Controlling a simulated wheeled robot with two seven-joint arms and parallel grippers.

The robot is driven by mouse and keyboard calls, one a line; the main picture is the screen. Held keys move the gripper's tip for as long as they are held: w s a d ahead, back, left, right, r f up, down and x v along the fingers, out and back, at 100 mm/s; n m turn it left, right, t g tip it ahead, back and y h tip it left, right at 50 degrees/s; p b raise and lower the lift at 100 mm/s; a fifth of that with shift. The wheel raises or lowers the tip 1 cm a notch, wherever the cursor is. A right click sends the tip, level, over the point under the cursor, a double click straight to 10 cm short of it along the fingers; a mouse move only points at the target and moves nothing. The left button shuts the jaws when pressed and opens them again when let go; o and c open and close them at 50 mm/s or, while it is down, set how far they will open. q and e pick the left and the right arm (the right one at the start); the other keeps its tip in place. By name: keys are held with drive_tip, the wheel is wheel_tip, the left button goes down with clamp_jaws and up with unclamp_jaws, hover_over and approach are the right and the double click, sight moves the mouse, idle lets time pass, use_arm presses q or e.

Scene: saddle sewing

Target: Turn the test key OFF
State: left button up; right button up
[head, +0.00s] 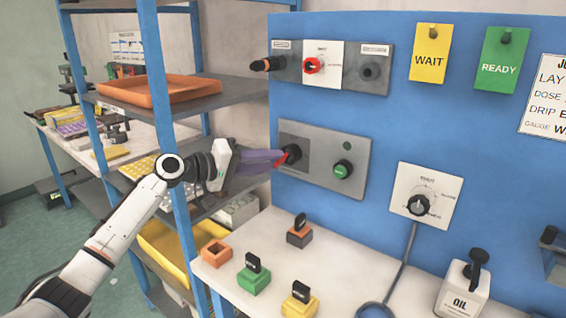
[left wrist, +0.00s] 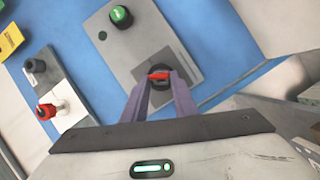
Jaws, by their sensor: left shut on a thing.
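A grey switch panel (head: 320,175) on the blue wall board bears a black round switch with a red key-like handle (left wrist: 160,75) and a green button (head: 343,169). My left gripper (head: 279,159) reaches in from the left, and its two purple fingers are shut on the red handle at the black switch. In the left wrist view the fingertips (left wrist: 160,88) close around the red handle, which lies nearly level in that picture. Labels on this panel are too small to read. My right gripper is not in view.
Above is a panel with a red knob (head: 312,65) and black knobs. A white plate with a dial (head: 419,204) is to the right. The white bench (head: 340,266) holds several coloured blocks and an oil bottle (head: 464,290). A shelf rack with an orange tray (head: 160,90) stands left.

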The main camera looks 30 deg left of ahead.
use_arm(q)
drive_tip(key=shift+n, duration=0.3)
drive_tip(key=shift+f+n+t+h+b, duration=0.3)
drive_tip(key=shift+n+h+b, duration=0.1)
drive_tip(key=shift+n+h, duration=0.15)
drive_tip(key=shift+n, duration=0.45)
drive_tip(key=shift+f+n+t+b, duration=0.1)
drive_tip(key=shift+n+t+b, duration=0.25)
drive_tip(key=shift+n, duration=0.45)
drive_tip(key=shift+n+t+h, duration=0.25)
drive_tip(key=shift+n, duration=0.25)
drive_tip(key=shift+a, duration=0.1)
drive_tip(key=o, duration=1.1)
